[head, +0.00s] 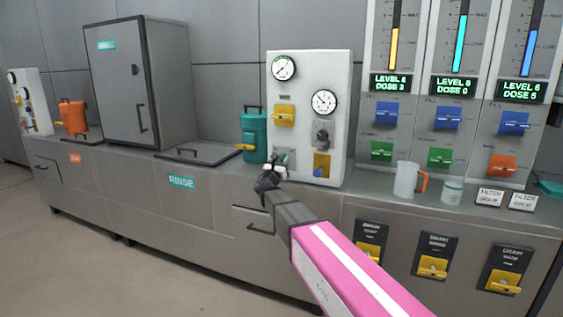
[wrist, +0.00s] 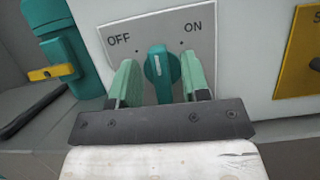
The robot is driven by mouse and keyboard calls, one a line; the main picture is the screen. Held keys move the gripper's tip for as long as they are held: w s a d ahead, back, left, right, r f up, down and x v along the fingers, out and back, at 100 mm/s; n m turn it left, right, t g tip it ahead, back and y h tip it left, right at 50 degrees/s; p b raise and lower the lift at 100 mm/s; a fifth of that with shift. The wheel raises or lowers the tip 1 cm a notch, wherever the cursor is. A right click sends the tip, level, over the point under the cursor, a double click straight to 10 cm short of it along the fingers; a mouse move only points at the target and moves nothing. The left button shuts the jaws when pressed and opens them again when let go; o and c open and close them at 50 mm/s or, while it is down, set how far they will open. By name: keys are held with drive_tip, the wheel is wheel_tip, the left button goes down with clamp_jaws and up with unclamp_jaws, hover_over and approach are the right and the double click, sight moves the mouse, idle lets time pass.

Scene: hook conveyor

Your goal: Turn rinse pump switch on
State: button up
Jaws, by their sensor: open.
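The rinse pump switch is a teal rotary knob (wrist: 159,75) on a grey plate (wrist: 205,55) marked OFF at left and ON at right. Its white line points up, between the two labels and leaning slightly left in the wrist view. My gripper (wrist: 160,82) is open, with one green finger on each side of the knob. I cannot tell whether the fingers touch it. In the head view my gripper (head: 273,170) is at the lower left of the white gauge panel (head: 304,95) and mostly hides the knob.
A teal canister (head: 255,138) with a yellow lever stands just left of the panel. A yellow plate (head: 321,165) is right of my gripper. A clear jug (head: 405,180) with an orange handle stands further right on the counter. A RINSE label (head: 182,181) is on the counter front.

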drive_tip(key=shift+w, duration=0.1)
clamp_jaws()
drive_tip(key=shift+m, duration=0.6)
drive_tip(key=m+g+h, duration=0.1)
drive_tip(key=m, duration=0.1)
drive_tip(key=m+g+h, duration=0.1)
drive_tip(key=m+h, duration=0.1)
drive_tip(key=m, duration=0.1)
drive_tip(key=shift+d+m, duration=0.1)
drive_tip(key=shift+m, duration=0.2)
drive_tip(key=shift+m+g+h, duration=0.35)
drive_tip(key=shift+m+g, duration=0.1)
drive_tip(key=shift+m, duration=0.85)
drive_tip(key=shift+m+g+h, duration=0.35)
drive_tip(key=shift+m+g, duration=0.1)
drive_tip(key=shift+m, duration=1.15)
unclamp_jaws()
